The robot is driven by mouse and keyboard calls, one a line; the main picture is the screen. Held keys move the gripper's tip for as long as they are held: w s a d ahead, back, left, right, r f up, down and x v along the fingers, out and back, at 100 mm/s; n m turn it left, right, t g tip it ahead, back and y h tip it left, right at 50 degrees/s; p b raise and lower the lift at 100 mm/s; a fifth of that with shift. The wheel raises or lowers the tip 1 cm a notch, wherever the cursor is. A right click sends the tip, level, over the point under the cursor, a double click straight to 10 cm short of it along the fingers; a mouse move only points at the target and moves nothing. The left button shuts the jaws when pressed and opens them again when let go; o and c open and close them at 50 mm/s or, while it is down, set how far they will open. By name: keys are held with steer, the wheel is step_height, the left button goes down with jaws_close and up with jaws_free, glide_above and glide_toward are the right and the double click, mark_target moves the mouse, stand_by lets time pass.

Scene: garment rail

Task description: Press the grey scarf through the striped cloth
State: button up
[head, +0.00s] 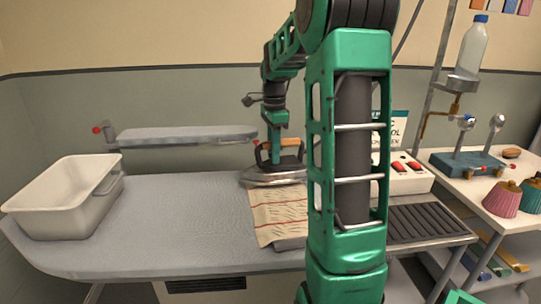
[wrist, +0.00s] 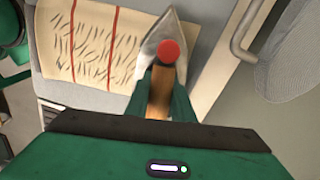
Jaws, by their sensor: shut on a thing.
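My gripper (head: 279,147) is shut on the wooden handle (wrist: 160,92) of an iron (head: 270,176). In the wrist view the iron has a pointed metal plate (wrist: 153,45) and a red knob (wrist: 168,50). The cream cloth with red stripes (head: 276,212) lies flat on the ironing board; it also shows in the wrist view (wrist: 88,28). The iron is at the cloth's far end in the head view, its tip at the cloth's edge in the wrist view. Whether it touches the cloth I cannot tell. A grey strip of the scarf (head: 291,243) shows under the cloth's near edge; the rest is hidden.
The ironing board (head: 170,215) is clear left of the cloth, up to a white tub (head: 75,205). A small sleeve board (head: 185,135) stands behind. A dark ribbed rest (head: 420,222) and a box with red switches (head: 405,175) are at right, beside a cluttered side table.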

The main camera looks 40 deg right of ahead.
steer(key=s+a, duration=0.3)
steer(key=s, duration=0.2)
steer(key=shift+s+a, duration=0.3)
steer(key=shift+s, duration=0.1)
stand_by(0.3)
steer(key=shift+f, duration=1.1)
stand_by(2.7)
steer(key=shift+r, duration=0.1)
steer(key=shift+r, duration=1.1)
steer(key=s+a, duration=0.3)
steer(key=s, duration=0.3)
steer(key=shift+a, duration=0.35)
steer(key=shift+f, duration=0.5)
